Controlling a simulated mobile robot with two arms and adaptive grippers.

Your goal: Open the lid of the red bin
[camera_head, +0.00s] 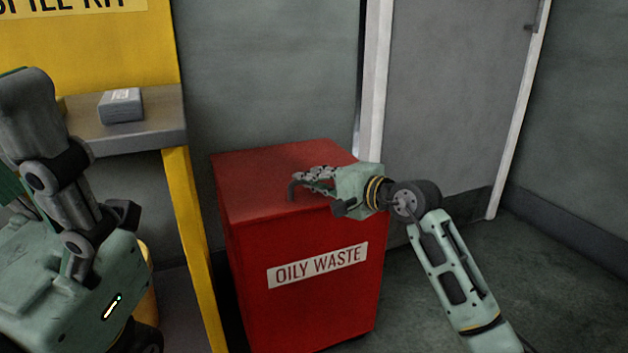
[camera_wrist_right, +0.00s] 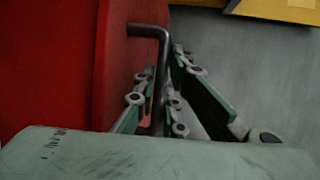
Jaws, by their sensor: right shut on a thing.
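The red bin (camera_head: 310,290), labelled OILY WASTE, stands on the floor in the middle of the head view. Its lid (camera_head: 260,165) lies flat on top and looks closed. A dark bent handle (camera_head: 292,191) shows at the lid's front edge. My right gripper (camera_head: 312,180) comes in from the right and is at this handle. In the right wrist view, the dark handle (camera_wrist_right: 148,30) runs down between the fingers, beside the red bin. The fingers (camera_wrist_right: 165,90) are shut on it, and its lower end is partly hidden. My left gripper is not in view.
A yellow-framed shelf (camera_head: 150,138) with a grey box (camera_head: 121,106) stands left of the bin. A grey wall (camera_head: 265,75) is behind the bin. A grey door (camera_head: 450,90) is at the back right. The floor (camera_head: 550,270) at the right is clear.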

